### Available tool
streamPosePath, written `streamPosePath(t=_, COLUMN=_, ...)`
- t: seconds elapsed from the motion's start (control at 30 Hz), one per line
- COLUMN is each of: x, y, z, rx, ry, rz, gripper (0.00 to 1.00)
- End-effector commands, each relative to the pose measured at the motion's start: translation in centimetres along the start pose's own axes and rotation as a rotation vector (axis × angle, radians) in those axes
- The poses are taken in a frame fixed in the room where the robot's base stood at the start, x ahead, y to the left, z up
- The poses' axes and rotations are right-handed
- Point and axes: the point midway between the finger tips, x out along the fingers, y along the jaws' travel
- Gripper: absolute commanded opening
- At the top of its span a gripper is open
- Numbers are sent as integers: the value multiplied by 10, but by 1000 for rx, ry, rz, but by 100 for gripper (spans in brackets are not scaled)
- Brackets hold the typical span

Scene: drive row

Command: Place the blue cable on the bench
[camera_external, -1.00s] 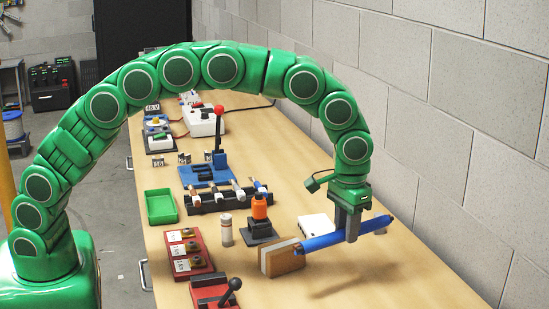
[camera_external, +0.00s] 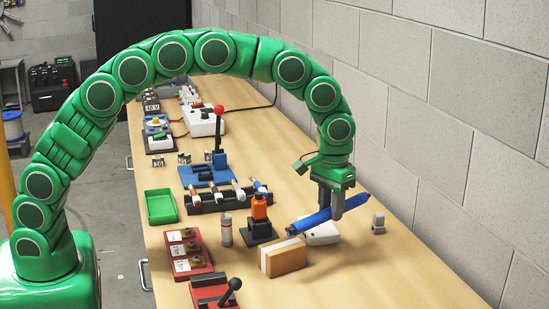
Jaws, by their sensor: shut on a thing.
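The blue cable (camera_external: 314,222) is a thick blue rod, slightly tilted, lying crosswise in the jaws of my gripper (camera_external: 336,210). My gripper is shut on it near its right part and points down. The cable seems held above the bench (camera_external: 390,268), over a white box (camera_external: 322,233) that it partly hides. Its left end is just behind a brown block with a white band (camera_external: 283,257). I cannot tell whether it touches either one.
A small grey block (camera_external: 378,222) stands right of my gripper. An orange-topped bottle on a black base (camera_external: 260,221) and a rack of rods (camera_external: 228,198) are to the left. A wall (camera_external: 460,150) runs along the right. The bench's front right is clear.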

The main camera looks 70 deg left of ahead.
Motion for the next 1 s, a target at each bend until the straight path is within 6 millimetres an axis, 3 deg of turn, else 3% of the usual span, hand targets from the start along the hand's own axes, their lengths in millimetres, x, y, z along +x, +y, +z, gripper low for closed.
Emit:
streamPosePath(t=0.03, x=0, y=-19, z=-14, rx=-55, ry=0, rz=1, gripper=0)
streamPosePath(t=0.2, x=-1, y=-76, z=-49, rx=-228, ry=0, rz=2, gripper=0)
streamPosePath(t=0.5, x=-2, y=-185, z=-98, rx=-533, ry=0, rz=2, gripper=0)
streamPosePath(t=0.8, x=-2, y=-301, z=-127, rx=-838, ry=0, rz=2, gripper=0)
streamPosePath(t=1.0, x=-2, y=-372, z=-134, rx=-1020, ry=-1, rz=1, gripper=0)
